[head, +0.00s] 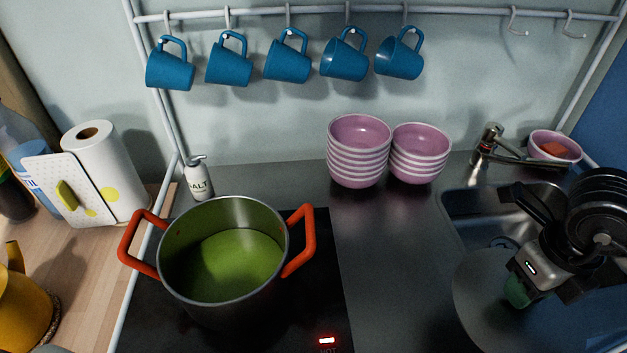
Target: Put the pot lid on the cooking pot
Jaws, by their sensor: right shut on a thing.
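The cooking pot (222,300) is dark outside and green inside, with two orange handles. It stands uncovered on the black hob at the lower left, and only green shows inside it. The pot lid (478,298) is a large grey, glassy-looking disc with a green knob, at the lower right in front of the sink. My right gripper (520,288) is shut on the lid's knob, which is partly hidden by the gripper. The arm covers the lid's right part. I cannot tell whether the lid touches the surface below. My left gripper is out of view.
Two stacks of pink bowls (358,160) stand at the back on the steel counter. Blue mugs (288,62) hang from a rail above. The sink (470,207) is at the right. The counter between pot and lid is clear.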

